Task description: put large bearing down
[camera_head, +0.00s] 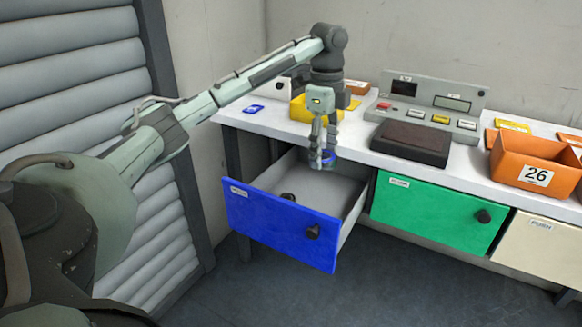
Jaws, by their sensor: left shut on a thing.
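My left gripper (321,162) points down above the back part of the open blue drawer (278,228). My right gripper is not in view.
A yellow bin (301,110) stands on the table (385,157) behind my left gripper. A dark flat box (411,141) and a grey button console (436,100) stand right of it. An orange bin marked 26 (533,160) is farther right. A green drawer (431,213) is closed.

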